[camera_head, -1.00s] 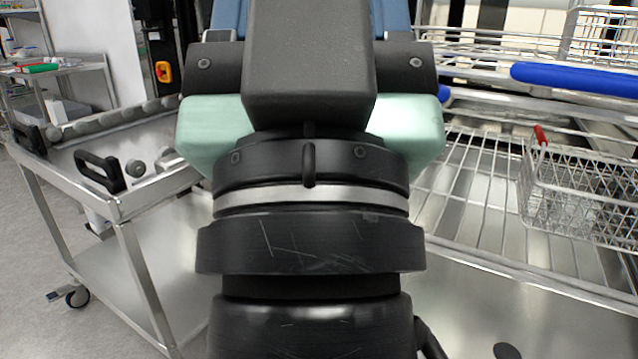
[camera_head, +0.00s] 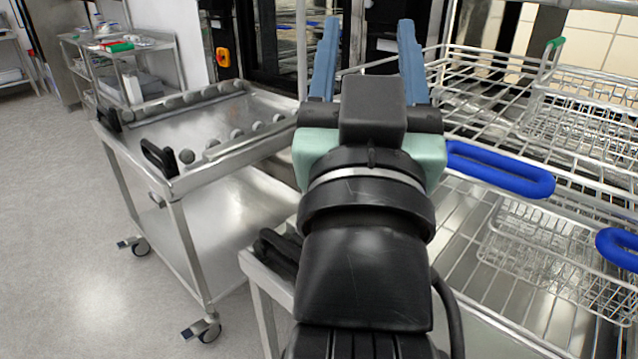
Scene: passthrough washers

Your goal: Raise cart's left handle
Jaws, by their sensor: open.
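A steel cart (camera_head: 190,180) with a roller-lined top stands at the left. Its two black handles are at its near end: a left one (camera_head: 108,118) and a right one (camera_head: 158,157). Both stick up above the top's edge. A second steel cart (camera_head: 252,268) bears the wire rack at the right. One black handle (camera_head: 278,250) on its near left corner is partly hidden behind my arm and looks low. Any other handle on it is hidden. My gripper (camera_head: 368,32) has blue fingers, spread apart and empty. It points away, above and between the carts, and touches neither handle.
A wire rack (camera_head: 470,215) with wire baskets (camera_head: 550,240) and blue handles (camera_head: 500,170) fills the right side. A dark washer front (camera_head: 270,45) stands behind. A shelf trolley (camera_head: 120,62) is at the back left. The floor (camera_head: 80,250) at left is clear.

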